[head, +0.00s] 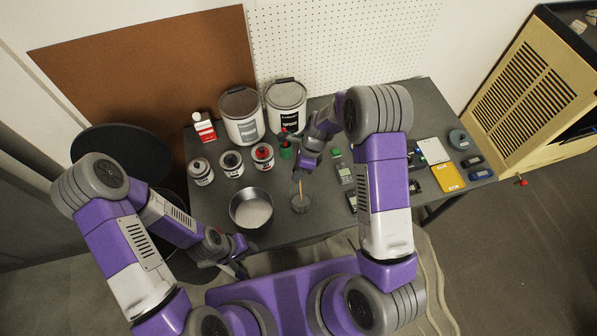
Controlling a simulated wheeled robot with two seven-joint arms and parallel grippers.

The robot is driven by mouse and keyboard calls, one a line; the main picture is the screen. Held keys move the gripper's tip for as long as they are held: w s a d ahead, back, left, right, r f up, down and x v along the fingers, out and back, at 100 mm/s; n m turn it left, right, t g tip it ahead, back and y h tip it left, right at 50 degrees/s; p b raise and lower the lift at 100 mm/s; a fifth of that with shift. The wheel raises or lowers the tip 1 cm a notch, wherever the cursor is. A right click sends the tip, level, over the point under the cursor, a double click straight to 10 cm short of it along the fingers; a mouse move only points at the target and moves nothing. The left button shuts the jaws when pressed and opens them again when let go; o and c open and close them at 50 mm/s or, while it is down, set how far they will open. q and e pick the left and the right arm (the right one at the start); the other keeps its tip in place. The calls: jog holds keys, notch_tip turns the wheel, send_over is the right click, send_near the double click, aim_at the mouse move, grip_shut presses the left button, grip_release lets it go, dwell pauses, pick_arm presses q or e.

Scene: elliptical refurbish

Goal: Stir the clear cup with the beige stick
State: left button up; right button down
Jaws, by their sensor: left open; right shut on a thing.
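The clear cup (300,207) stands on the dark table near its front edge, right of a metal pot. The beige stick (300,187) is nearly upright above it, its lower end at the cup's mouth. I cannot tell how deep the stick reaches into the cup. My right gripper (298,175) is shut on the upper part of the stick, pointing down over the cup. My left gripper (241,271) is open and empty, low in front of the table's front edge, left of the cup.
A metal pot (251,209) stands left of the cup. Behind are small cans (231,163), two large paint buckets (242,118) and a red-white bottle (204,128). Handheld devices (346,174), a yellow case (447,178) and other small items lie to the right, partly hidden by my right arm.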

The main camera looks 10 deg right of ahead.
notch_tip(320, 180, up, 8)
jog(key=w+p, duration=0.1)
jog(key=p, duration=0.5)
jog(key=shift+w+r+p, duration=0.25)
jog(key=shift+w+p, duration=0.05)
jog(key=shift+w, duration=0.05)
jog(key=shift+r, duration=0.1)
dwell(0.6)
notch_tip(320, 180, up, 5)
jog(key=p, duration=0.3)
jog(key=shift+p, duration=0.3)
